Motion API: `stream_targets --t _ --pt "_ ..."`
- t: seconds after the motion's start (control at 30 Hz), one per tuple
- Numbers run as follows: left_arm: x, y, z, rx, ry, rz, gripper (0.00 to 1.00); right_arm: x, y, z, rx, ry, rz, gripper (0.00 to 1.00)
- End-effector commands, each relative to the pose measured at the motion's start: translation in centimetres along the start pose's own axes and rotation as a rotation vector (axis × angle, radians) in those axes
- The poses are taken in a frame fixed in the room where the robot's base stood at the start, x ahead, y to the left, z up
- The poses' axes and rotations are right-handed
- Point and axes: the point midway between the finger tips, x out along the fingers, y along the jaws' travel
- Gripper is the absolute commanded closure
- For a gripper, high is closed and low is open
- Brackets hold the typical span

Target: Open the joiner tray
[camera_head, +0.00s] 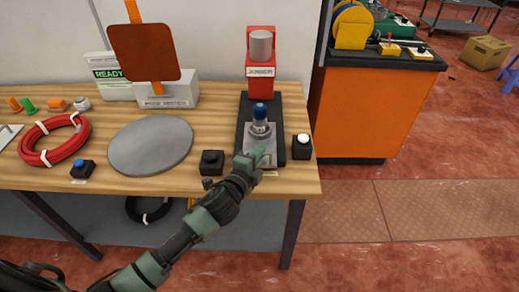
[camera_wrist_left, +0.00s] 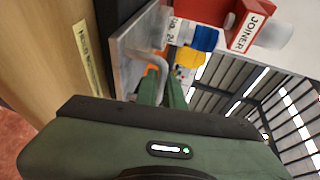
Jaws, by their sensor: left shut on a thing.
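The joiner stands at the right end of the wooden bench, with a red head (camera_head: 261,82) labelled JOINER over a black base (camera_head: 280,115). Its grey tray (camera_head: 271,158) lies on the front of that base, with a blue-capped clear piece (camera_head: 260,119) upright on it. My left gripper (camera_head: 254,157) is at the tray's front edge. In the left wrist view its green fingers (camera_wrist_left: 163,90) are shut on a bent grey metal handle (camera_wrist_left: 151,56) in front of the tray plate (camera_wrist_left: 128,65). The fingers partly hide the handle. My right gripper is out of view.
A black box (camera_head: 212,163) sits left of the tray, and a black box with a white button (camera_head: 302,147) sits right of it. A round grey plate (camera_head: 150,145) and a red hose coil (camera_head: 53,139) lie further left. An orange cabinet (camera_head: 362,110) stands beyond the bench.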

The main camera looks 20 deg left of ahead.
Motion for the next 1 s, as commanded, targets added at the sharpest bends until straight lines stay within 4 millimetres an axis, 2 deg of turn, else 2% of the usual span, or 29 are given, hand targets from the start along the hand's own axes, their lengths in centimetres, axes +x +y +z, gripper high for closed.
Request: stream_targets --t 0.07,0.1,0.17,0.37,0.57,0.9,1.0 --pt "0.0 0.1 0.1 0.000 -0.002 0.002 1.00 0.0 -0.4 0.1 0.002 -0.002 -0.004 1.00" --pt "0.0 0.1 0.1 0.000 -0.002 0.002 0.83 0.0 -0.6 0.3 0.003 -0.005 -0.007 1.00" --pt "0.0 0.1 0.1 0.000 -0.002 0.002 0.70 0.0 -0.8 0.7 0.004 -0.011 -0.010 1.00" --pt "0.0 0.0 0.1 0.001 -0.001 0.000 0.70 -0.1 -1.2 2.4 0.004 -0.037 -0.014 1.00" --pt "-0.7 0.0 0.1 0.001 0.000 0.000 0.70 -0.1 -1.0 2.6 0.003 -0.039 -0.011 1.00" --pt "-6.2 0.2 0.1 0.000 -0.001 0.002 0.70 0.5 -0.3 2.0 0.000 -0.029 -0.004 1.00" --pt "-7.2 0.1 0.1 0.000 -0.001 0.002 0.70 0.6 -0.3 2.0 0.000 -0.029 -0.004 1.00"
